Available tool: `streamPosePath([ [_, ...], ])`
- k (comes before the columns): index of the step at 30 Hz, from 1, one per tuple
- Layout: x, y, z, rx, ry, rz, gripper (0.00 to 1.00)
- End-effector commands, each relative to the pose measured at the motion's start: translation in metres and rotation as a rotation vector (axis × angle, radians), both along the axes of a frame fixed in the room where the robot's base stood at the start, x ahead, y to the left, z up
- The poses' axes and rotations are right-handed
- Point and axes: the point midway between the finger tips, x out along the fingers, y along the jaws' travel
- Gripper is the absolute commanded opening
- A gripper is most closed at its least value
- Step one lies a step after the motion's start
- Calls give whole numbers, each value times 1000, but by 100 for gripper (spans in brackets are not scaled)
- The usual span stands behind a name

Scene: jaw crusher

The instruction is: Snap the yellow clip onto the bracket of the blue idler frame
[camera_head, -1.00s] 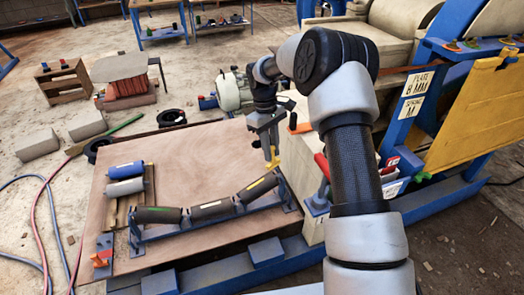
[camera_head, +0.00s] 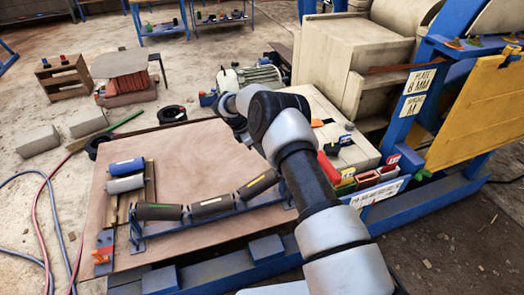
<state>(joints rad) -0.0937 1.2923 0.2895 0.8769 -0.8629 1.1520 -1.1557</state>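The blue idler frame (camera_head: 212,217) lies across the wooden board and carries three dark rollers, the right one tilted up. Its right end bracket (camera_head: 285,193) is partly covered by my arm. A blue bracket with an orange-red piece on it (camera_head: 103,256) stands at the board's lower left corner. My arm reaches in from the lower right, and its far end bends down near the board's upper right. My gripper is hidden behind my arm, so its fingers do not show. The yellow clip does not show clearly anywhere now.
A blue roller (camera_head: 126,166) and a grey roller (camera_head: 125,184) lie on the board (camera_head: 180,160) at left. Small coloured bins (camera_head: 366,180) and a red-handled item (camera_head: 328,168) stand right of my arm. The board's upper middle is clear.

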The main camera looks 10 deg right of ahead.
Motion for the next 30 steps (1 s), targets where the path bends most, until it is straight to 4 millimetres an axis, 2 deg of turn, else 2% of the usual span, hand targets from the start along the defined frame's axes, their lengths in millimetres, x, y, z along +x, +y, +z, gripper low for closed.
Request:
streamPosePath([
  [5, 0, -3, -8, -1, 2, -1, 0],
  [19, 4, -23, -45, 0, 1, -3, 0],
  [30, 5, -27, -51, 0, 0, -1, 0],
])
